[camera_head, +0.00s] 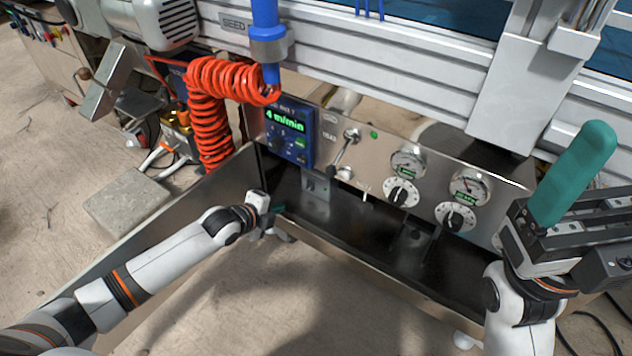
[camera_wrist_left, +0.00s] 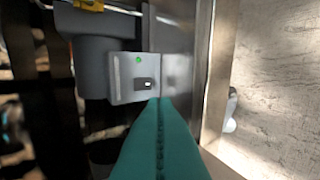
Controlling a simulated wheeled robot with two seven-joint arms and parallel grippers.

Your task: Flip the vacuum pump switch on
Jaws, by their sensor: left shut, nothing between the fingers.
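In the left wrist view a grey switch box (camera_wrist_left: 132,78) carries a small black switch (camera_wrist_left: 146,84) with a pale mark and a green light above it. Which way the switch is set is too small to tell. My left gripper (camera_wrist_left: 161,101) has its teal fingers pressed together and empty, their tips just below the switch in the picture; contact cannot be told. In the head view the left gripper (camera_head: 276,210) is low by the metal frame, below the control panel. I cannot pick out the switch box there. My right gripper (camera_head: 590,150) points up at the right, its teal fingers overlapping.
The steel control panel (camera_head: 330,150) holds a blue display unit (camera_head: 287,132), a lever (camera_head: 346,148), gauges and dials. A red coiled hose (camera_head: 208,125) hangs left of it. The frame's metal side wall (camera_head: 180,215) runs beside my left arm. Bare floor lies in front.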

